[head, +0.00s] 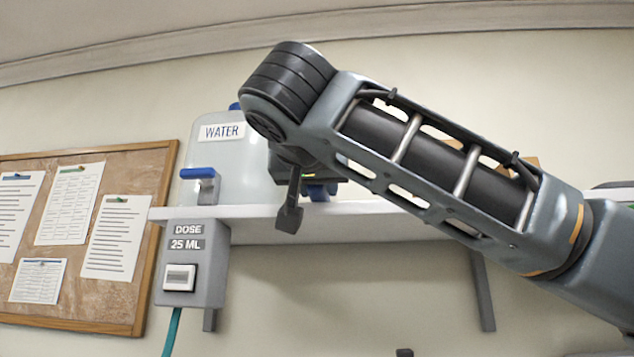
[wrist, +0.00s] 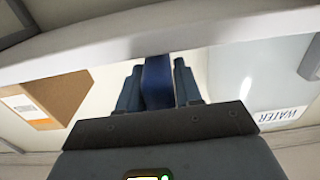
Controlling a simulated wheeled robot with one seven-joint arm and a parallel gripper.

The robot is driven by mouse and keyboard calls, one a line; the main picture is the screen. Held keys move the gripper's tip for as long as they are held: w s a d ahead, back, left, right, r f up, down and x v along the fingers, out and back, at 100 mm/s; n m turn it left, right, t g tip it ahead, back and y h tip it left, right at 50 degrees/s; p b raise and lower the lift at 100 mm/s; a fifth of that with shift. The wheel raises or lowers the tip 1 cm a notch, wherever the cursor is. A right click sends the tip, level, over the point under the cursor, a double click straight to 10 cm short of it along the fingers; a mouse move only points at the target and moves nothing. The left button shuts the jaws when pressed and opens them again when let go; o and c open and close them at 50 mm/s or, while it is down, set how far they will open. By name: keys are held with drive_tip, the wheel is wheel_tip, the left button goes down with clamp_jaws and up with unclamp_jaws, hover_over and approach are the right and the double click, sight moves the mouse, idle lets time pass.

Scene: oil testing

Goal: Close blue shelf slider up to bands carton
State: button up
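The blue slider (wrist: 157,82) stands between the two fingers of my gripper (wrist: 159,88) in the wrist view, with no clear gap on either side. In the head view a small blue part (head: 318,192) shows on the shelf beside the water container, partly behind my arm. A brown carton (wrist: 47,97) with a white and orange label lies to the left in the wrist view, apart from the slider. In the head view only a brown edge of it (head: 532,163) shows behind my arm.
The white shelf (head: 390,228) runs along the wall. The water container (head: 228,160) stands at its left end, near my gripper, also in the wrist view (wrist: 262,80). A grey dose box (head: 192,262) hangs below. A cork board (head: 85,240) is on the left.

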clamp_jaws()
drive_tip(key=shift+d+f+b, duration=0.1)
drive_tip(key=shift+f+b, duration=0.05)
drive_tip(key=shift+b, duration=0.3)
drive_tip(key=shift+s+d+b, duration=0.1)
drive_tip(key=shift+d+b, duration=0.2)
drive_tip(key=shift+b, duration=0.2)
drive_tip(key=d+b, duration=0.4)
drive_tip(key=d, duration=0.5)
drive_tip(key=shift+r, duration=0.25)
drive_tip(key=shift+s, duration=0.1)
drive_tip(key=shift+o, duration=2)
unclamp_jaws()
